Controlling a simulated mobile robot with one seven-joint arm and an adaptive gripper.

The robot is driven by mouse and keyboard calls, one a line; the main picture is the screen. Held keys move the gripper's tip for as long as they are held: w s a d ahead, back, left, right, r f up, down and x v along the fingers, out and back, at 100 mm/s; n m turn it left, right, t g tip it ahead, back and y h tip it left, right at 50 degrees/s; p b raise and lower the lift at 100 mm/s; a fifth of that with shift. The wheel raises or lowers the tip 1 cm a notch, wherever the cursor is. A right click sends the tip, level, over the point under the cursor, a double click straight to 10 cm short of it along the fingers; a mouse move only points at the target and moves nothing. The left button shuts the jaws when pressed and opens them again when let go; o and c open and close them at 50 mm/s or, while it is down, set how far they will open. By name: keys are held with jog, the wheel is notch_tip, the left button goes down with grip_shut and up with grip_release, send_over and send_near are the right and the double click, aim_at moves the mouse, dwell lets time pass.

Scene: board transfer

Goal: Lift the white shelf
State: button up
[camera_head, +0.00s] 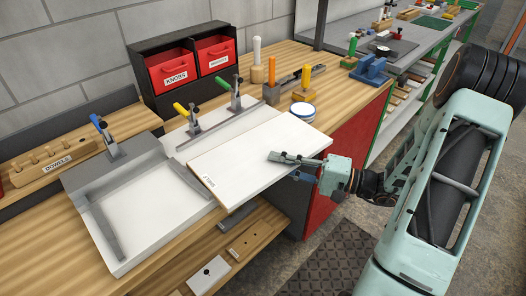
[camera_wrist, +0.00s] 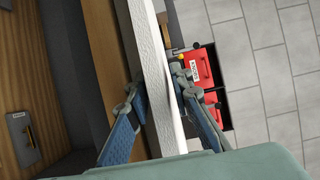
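The white shelf (camera_head: 250,155) is a flat white board with dark lettering at its near left corner. In the head view it lies over the right part of a grey-and-white fixture, and its near end sticks out past the bench edge. My gripper (camera_head: 311,170) is at the shelf's right edge, with one finger above the board and the other below. In the wrist view the shelf (camera_wrist: 152,85) runs between the fingers of my gripper (camera_wrist: 157,88), which look closed against both sides. Whether the shelf is clear of the fixture cannot be told.
The fixture's left bay (camera_head: 140,215) is empty, with grey bars. Blue, yellow and green-handled clamps (camera_head: 235,95) stand behind. Red bins (camera_head: 172,70) are at the back.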

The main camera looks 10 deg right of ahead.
grip_shut()
jog(key=shift+r, duration=0.15)
jog(key=shift+r, duration=0.45)
jog(key=s+d+r+p, duration=0.1)
jog(key=s+r+p, duration=0.1)
jog(key=s+r, duration=0.4)
jog(key=s+d+r+p, duration=0.2)
jog(key=s+r, duration=0.5)
jog(key=r, duration=0.5)
jog(key=shift+s+p, duration=0.3)
jog(key=shift+p, duration=0.55)
